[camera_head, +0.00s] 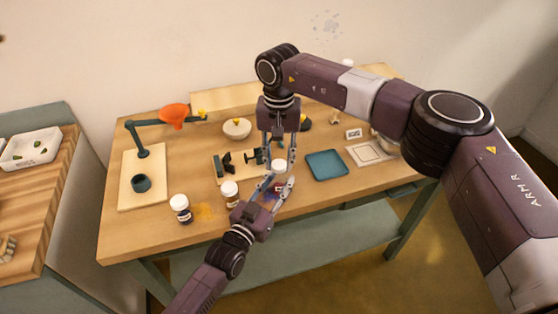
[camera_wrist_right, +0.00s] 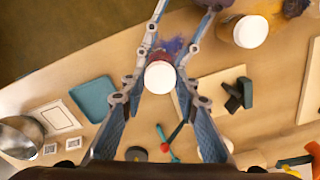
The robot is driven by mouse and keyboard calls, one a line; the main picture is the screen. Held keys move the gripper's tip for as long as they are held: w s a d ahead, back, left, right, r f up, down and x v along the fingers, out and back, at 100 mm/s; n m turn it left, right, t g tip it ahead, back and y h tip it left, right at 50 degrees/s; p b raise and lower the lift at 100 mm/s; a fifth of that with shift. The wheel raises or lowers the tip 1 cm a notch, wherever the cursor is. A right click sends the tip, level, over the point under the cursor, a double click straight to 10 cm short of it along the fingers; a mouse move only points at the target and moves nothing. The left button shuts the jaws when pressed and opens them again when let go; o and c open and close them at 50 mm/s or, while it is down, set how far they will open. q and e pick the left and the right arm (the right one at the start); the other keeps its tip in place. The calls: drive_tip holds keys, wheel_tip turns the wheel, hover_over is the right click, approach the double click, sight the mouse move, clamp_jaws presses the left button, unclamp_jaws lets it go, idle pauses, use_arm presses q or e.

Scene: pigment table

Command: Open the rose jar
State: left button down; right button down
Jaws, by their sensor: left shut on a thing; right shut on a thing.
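The rose jar (camera_head: 279,188) is mostly hidden between my left gripper's fingers, with a small reddish patch of it showing. My left gripper (camera_head: 277,184) reaches in from the front of the table and is shut on the jar. The white lid (camera_head: 279,165) is just above and behind that patch. It also shows in the right wrist view (camera_wrist_right: 160,77), between the fingertips. My right gripper (camera_head: 279,161) points down from above and is shut on the lid. I cannot tell whether the lid is still touching the jar.
Two other white-lidded jars (camera_head: 180,207) (camera_head: 229,193) stand to the left near the front edge. A blue tray (camera_head: 326,165) lies to the right. Behind are a pale bowl (camera_head: 237,129) and an orange funnel (camera_head: 174,116) on a stand. Pigment stains mark the table.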

sight(279, 164)
drive_tip(key=shift+r, duration=2)
use_arm(q)
drive_tip(key=c, duration=1.3)
unclamp_jaws()
